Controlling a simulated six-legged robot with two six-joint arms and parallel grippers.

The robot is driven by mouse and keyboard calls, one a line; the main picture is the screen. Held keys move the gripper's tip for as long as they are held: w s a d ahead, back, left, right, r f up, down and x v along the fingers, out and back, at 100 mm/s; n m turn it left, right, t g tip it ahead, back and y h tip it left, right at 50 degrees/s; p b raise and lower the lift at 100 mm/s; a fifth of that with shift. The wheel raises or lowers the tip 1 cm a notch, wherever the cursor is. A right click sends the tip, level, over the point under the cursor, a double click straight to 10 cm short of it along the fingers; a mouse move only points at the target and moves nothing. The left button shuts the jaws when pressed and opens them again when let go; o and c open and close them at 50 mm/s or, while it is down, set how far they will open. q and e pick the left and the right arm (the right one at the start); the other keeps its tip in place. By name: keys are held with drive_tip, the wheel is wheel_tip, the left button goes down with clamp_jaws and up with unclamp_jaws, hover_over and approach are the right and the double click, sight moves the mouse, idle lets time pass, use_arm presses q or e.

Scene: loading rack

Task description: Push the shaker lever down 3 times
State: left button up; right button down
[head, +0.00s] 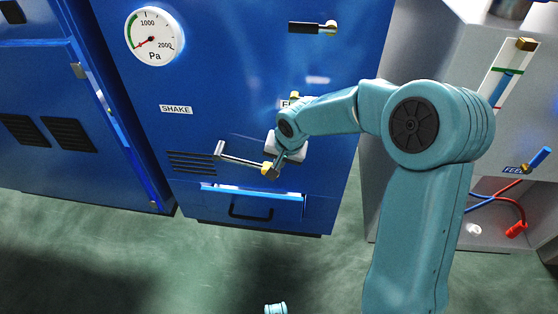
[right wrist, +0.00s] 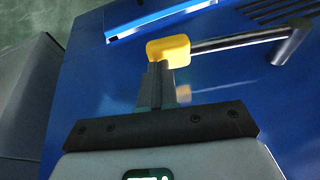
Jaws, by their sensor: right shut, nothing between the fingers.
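The shaker lever (head: 243,160) is a metal bar on the blue cabinet front, below and right of the SHAKE label (head: 176,109). It slants down to the right in the head view and ends in a yellow knob (head: 267,169). My right gripper (head: 273,169) is at the knob, and the wrist partly covers that spot. In the right wrist view my right gripper (right wrist: 157,72) is shut and empty, its fingertips against or just beside the yellow knob (right wrist: 168,50). I cannot tell if they touch. The bar (right wrist: 238,40) runs off to the right.
A drawer (head: 252,207) with a dark handle sits below the lever. A pressure gauge (head: 153,37) and another handle (head: 306,28) are higher on the cabinet. A grey unit (head: 430,45) with a blue lever (head: 538,160) stands at right. Green floor is open in front.

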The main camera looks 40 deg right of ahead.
use_arm(q)
wheel_tip(320, 180, up, 6)
drive_tip(key=s+d+p, duration=0.1)
drive_tip(key=p, duration=0.5)
drive_tip(key=shift+s+f+g, duration=0.15)
drive_tip(key=shift+s+g, duration=0.1)
drive_tip(key=shift+g, duration=0.05)
use_arm(e)
drive_tip(key=v, duration=1.6)
drive_tip(key=shift+r, duration=0.1)
use_arm(q)
wheel_tip(320, 180, up, 12)
drive_tip(key=p, duration=1.1)
drive_tip(key=shift+s+d+f+m+p, duration=0.15)
drive_tip(key=shift+d+f+m+p, duration=0.05)
drive_tip(key=shift+m+p, duration=0.15)
use_arm(e)
drive_tip(key=w+a+r+g+h, duration=0.2)
drive_tip(key=w+a+r+g, duration=0.1)
drive_tip(key=w+a+r, duration=0.2)
drive_tip(key=w+r, duration=0.2)
drive_tip(key=w, duration=0.1)
drive_tip(key=shift+w+a+r+n+h, duration=0.15)
drive_tip(key=shift+a+r+n+h, duration=0.05)
drive_tip(key=shift+n+h, duration=0.1)
